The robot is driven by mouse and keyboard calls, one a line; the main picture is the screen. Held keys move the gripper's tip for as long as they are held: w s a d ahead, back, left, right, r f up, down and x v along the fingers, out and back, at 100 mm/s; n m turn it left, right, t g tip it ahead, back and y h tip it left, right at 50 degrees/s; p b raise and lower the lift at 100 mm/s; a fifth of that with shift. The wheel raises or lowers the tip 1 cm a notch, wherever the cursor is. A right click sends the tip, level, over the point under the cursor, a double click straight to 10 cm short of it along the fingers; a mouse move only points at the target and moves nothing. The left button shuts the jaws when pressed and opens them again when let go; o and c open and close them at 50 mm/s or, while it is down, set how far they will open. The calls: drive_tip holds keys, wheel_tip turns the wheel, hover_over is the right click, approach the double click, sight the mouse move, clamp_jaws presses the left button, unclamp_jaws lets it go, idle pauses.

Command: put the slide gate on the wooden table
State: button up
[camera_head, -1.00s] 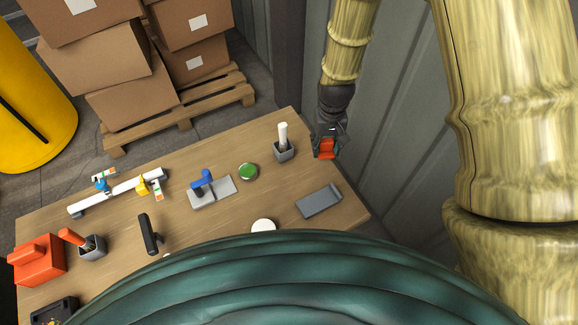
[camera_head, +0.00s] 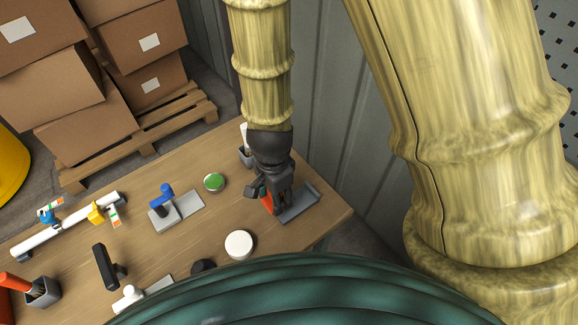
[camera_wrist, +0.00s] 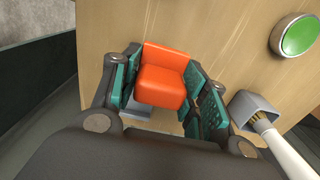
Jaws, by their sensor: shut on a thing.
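My gripper (camera_head: 268,200) is shut on the slide gate, which shows as an orange block (camera_head: 267,204) mostly hidden by the fingers in the head view. In the wrist view, the orange block (camera_wrist: 165,76) sits between the green-padded fingers of my gripper (camera_wrist: 165,88). Small grey parts show below the block there; I cannot tell if they belong to it. My gripper is over the right part of the wooden table (camera_head: 180,235), beside a grey plate (camera_head: 299,204) that it partly covers. Contact between the block and the table or plate cannot be made out.
A green button (camera_head: 214,182) and a white disc (camera_head: 239,243) lie left of my gripper. A grey cup with a white-handled tool (camera_wrist: 252,105) is close by. A blue-handled fixture (camera_head: 166,205) and a white pipe (camera_head: 70,225) stand farther left. A corrugated wall borders the table's back.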

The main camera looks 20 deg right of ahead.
drive_tip(key=w+d+p, duration=0.1)
drive_tip(key=w+d, duration=0.1)
drive_tip(key=w, duration=0.2)
drive_tip(key=w+d+f+p, duration=0.1)
drive_tip(key=w+d, duration=0.1)
drive_tip(key=w, duration=0.2)
drive_tip(key=w+d+p, duration=0.1)
drive_tip(key=w+d, duration=0.2)
drive_tip(key=w, duration=0.1)
drive_tip(key=shift+d+f, duration=0.1)
drive_tip(key=shift+f, duration=0.05)
drive_tip(key=shift+d, duration=0.1)
drive_tip(key=shift+f+p, duration=0.75)
drive_tip(key=shift+f, duration=1.05)
drive_tip(key=shift+f, duration=0.15)
drive_tip(key=o, duration=1.1)
drive_tip(key=shift+c, duration=0.2)
wheel_tip(320, 180, up, 12)
drive_tip(key=b, duration=0.2)
drive_tip(key=shift+r+b, duration=0.2)
drive_tip(key=shift+b, duration=0.1)
